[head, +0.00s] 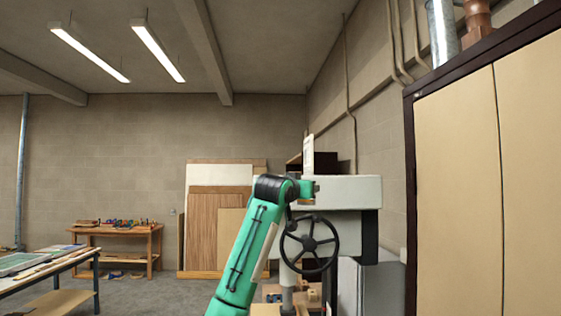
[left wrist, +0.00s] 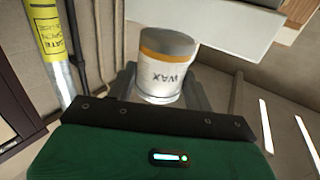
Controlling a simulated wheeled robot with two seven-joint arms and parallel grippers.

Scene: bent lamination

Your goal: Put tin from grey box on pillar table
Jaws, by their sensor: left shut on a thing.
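A tin (left wrist: 166,68) with a white side marked WAX, an orange band and a grey end shows in the left wrist view. My left gripper (left wrist: 162,88) is shut on it, with a dark finger on each side. In the head view my green left arm rises from the bottom centre, and its wrist is raised in front of a pale machine. The tin cannot be clearly made out there. I cannot pick out the grey box or the pillar table for sure in either view. My right gripper is in neither view.
A pale machine with a black handwheel (head: 310,243) stands behind my left arm. A tall beige cabinet (head: 458,190) fills the right side. Wooden boards (head: 215,230) lean on the back wall. A wooden table (head: 118,231) and a workbench (head: 40,266) stand left, with open floor between.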

